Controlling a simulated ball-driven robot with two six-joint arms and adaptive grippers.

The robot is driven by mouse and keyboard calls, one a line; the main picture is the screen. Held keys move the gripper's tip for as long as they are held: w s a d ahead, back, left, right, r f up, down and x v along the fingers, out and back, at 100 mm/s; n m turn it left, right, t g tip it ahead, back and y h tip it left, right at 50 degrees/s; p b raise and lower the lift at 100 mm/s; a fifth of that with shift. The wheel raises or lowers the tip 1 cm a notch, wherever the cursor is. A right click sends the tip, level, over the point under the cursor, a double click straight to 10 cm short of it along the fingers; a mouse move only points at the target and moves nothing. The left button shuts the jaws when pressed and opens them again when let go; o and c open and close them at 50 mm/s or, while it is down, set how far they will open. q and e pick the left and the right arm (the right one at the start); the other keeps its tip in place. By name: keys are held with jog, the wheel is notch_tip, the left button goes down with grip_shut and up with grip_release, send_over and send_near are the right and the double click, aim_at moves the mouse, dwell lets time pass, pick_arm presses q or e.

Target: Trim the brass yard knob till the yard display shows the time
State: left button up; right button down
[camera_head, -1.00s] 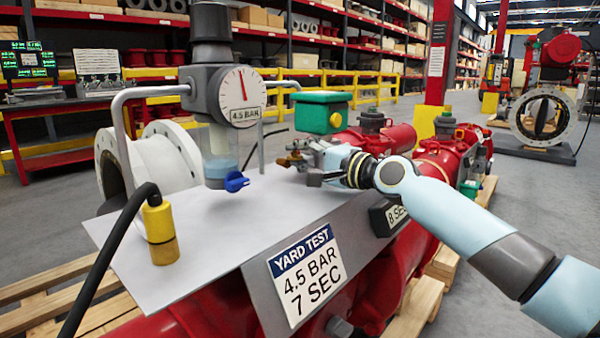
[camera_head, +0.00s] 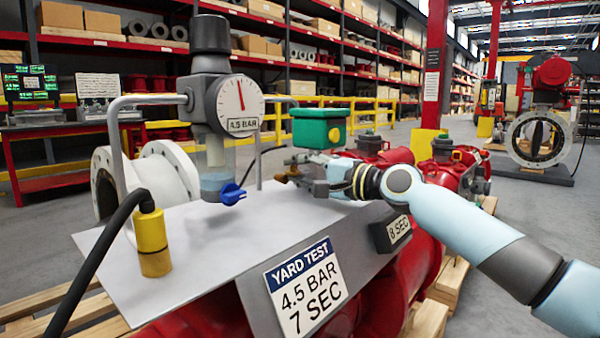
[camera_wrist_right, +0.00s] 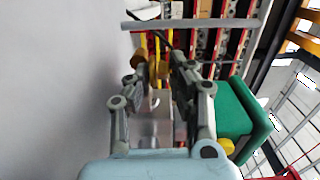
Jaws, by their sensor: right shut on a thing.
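The yard sign (camera_head: 303,287) reads "YARD TEST 4.5 BAR 7 SEC". The dark yard display (camera_head: 398,229) on the sloped front of the plate reads "8 SEC". My right gripper (camera_head: 300,175) reaches in from the right over the plate's far right corner and is shut on the brass yard knob (camera_wrist_right: 163,70). Its fingers hide most of the knob in the head view. In the right wrist view, my right gripper (camera_wrist_right: 158,85) has its fingers on both sides of the brass piece. My left gripper is not in view.
A gauge (camera_head: 240,105) reading 4.5 BAR stands over a clear bowl with a blue tap (camera_head: 232,193). A green box (camera_head: 318,128) with a yellow button is just behind my gripper. A yellow connector (camera_head: 152,240) with a black hose stands at the left. The plate's middle is clear.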

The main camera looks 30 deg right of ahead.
jog(key=c, duration=1.3)
grip_release()
jog(key=shift+s+r, duration=0.1)
jog(key=shift+r, duration=0.35)
jog(key=shift+f, duration=0.15)
jog(key=v, duration=0.6)
jog(key=shift+s+f, duration=0.1)
jog(key=shift+f, duration=0.05)
jog(key=shift+s+d, duration=0.2)
jog(key=shift+s, duration=0.4)
